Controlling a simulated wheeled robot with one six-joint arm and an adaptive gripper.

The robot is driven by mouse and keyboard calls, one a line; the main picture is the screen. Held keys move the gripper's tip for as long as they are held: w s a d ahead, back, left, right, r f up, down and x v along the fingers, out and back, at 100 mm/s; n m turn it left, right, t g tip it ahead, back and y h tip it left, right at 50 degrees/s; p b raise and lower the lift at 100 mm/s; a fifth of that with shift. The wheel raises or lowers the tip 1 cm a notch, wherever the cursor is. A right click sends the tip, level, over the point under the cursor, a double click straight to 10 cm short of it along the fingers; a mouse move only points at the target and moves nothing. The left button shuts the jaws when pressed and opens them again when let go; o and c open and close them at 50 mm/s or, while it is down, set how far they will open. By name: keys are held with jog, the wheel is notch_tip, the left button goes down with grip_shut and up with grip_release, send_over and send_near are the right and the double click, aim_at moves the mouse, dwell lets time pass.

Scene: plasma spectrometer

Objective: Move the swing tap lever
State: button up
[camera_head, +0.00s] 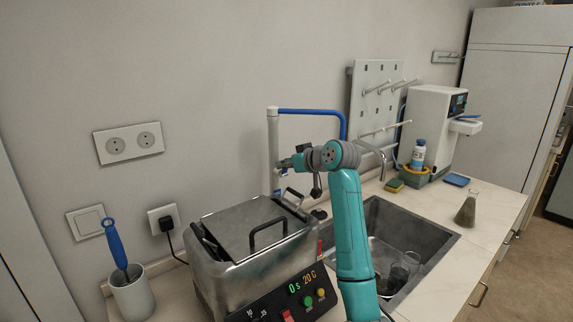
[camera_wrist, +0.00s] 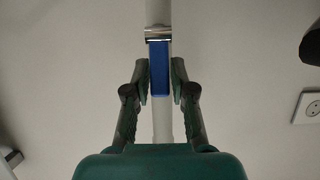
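The tap stands by the wall in the head view, with a white upright pipe (camera_head: 273,140) and a blue top pipe (camera_head: 312,112) reaching right. In the wrist view the blue lever (camera_wrist: 160,70) hangs below a chrome collar (camera_wrist: 158,34) in front of the white pipe (camera_wrist: 162,125). My gripper (camera_wrist: 160,83) has one finger on each side of the lever, drawn in close and appearing shut on it. In the head view my gripper (camera_head: 283,163) is beside the white pipe, and my wrist hides much of the lever.
A metal bath (camera_head: 240,283) with black handles stands below and left of my gripper. A socket (camera_wrist: 310,106) is on the wall.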

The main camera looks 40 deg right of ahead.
grip_shut()
jog(key=shift+s+f+t, duration=0.15)
jog(key=shift+s+t, duration=0.1)
jog(key=shift+t, duration=0.4)
jog(key=shift+s+f+t, duration=0.1)
jog(key=shift+s+t, duration=0.15)
jog(key=shift+t, duration=0.4)
jog(key=o, duration=0.6)
grip_release()
notch_tip(320, 180, up, 10)
jog(key=shift+s, duration=0.1)
